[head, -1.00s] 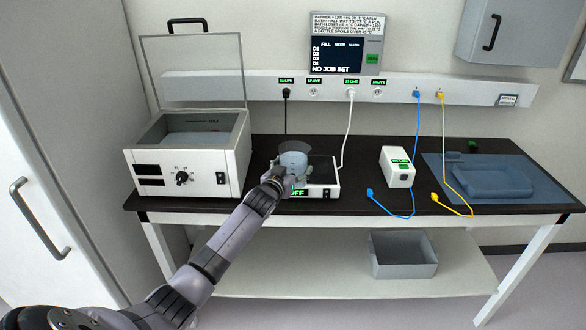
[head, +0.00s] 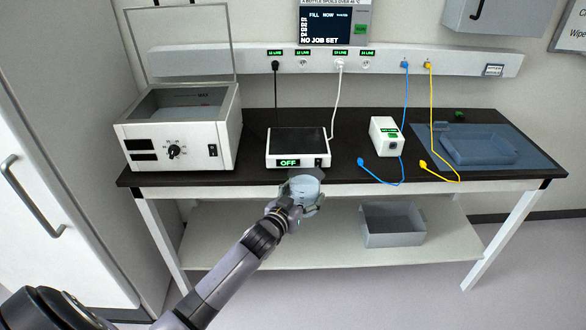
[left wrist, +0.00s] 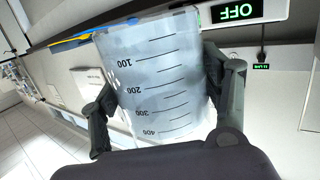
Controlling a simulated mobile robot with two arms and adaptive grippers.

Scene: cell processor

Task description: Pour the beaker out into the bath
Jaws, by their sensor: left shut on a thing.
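My left gripper (head: 297,200) is shut on the beaker (head: 303,188) and holds it in front of the bench's front edge, below and in front of the hotplate. In the left wrist view the beaker (left wrist: 158,80) is clear with black graduation marks up to 400, between the two fingers. How much liquid it holds I cannot tell. The bath (head: 182,140) is a white box with a dial at the left of the bench, its clear lid raised. Its opening faces up. My right gripper is not in view.
The hotplate (head: 298,147) reads OFF and its top is empty. A white box (head: 387,136), blue and yellow cables and a blue tray (head: 480,147) stand to the right. A grey bin (head: 392,225) sits on the lower shelf. The floor in front is clear.

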